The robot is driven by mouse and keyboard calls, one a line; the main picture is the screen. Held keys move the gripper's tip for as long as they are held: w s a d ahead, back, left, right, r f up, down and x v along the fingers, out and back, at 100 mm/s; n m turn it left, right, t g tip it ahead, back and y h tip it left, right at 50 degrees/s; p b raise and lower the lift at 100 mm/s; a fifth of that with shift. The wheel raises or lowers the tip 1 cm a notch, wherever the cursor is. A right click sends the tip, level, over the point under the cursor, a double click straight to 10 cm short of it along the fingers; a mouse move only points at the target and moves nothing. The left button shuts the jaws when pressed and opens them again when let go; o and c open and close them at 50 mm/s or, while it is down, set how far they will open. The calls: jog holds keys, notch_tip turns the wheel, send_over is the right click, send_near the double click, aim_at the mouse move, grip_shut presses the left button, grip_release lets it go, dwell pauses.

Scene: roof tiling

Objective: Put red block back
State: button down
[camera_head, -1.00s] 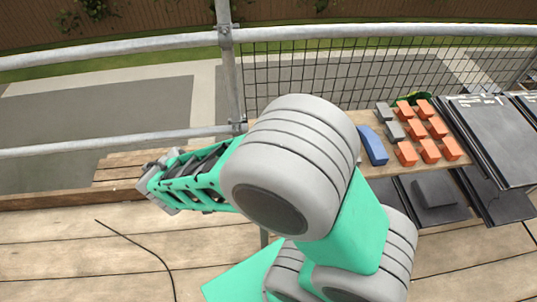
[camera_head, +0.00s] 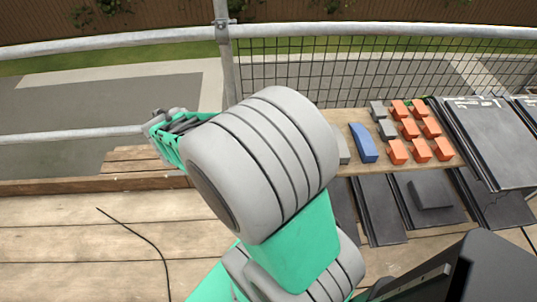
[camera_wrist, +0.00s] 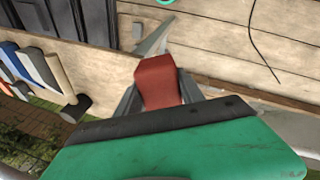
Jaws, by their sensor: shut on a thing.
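A dark red block (camera_wrist: 160,82) is clamped between the two grey fingers of my gripper (camera_wrist: 158,92) in the wrist view. It is held above wooden boards. In the head view my gripper (camera_head: 157,124) is at the far left, largely hidden behind my arm, and the red block cannot be made out. Several orange-red blocks (camera_head: 409,129) stand in rows on a wooden plank (camera_head: 362,170) at the right, with a few grey blocks (camera_head: 387,130) at their left edge. A blue block (camera_head: 363,143) lies left of these.
Dark roof tiles (camera_head: 490,140) lie right of the blocks, with more tiles (camera_head: 380,210) below the plank. A metal railing (camera_head: 110,45) and mesh (camera_head: 310,85) run along the back. A black cable (camera_head: 135,236) lies on the boards. Handled tools (camera_wrist: 45,75) are at left in the wrist view.

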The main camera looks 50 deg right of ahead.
jog(key=s+d+r+m+y, duration=0.3)
jog(key=s+d+r+m, duration=0.15)
jog(key=s+d, duration=1)
jog(key=w+d+f, duration=0.1)
jog(key=w+f, duration=0.2)
jog(key=w+d+f+p, duration=0.1)
jog(key=w+d+f, duration=0.1)
jog(key=w+f, duration=0.1)
jog(key=w+d+f, duration=0.2)
jog(key=w+f, duration=0.1)
jog(key=w, duration=0.1)
jog(key=shift+w+d+p, duration=0.2)
jog(key=shift+w+p, duration=0.05)
jog(key=shift+p, duration=0.05)
notch_tip(320, 180, down, 3)
jog(key=shift+r+p, duration=0.15)
jog(key=shift+p, duration=0.2)
jog(key=shift+f, duration=0.4)
jog(key=c, duration=0.7)
grip_release()
jog(key=shift+r, duration=0.1)
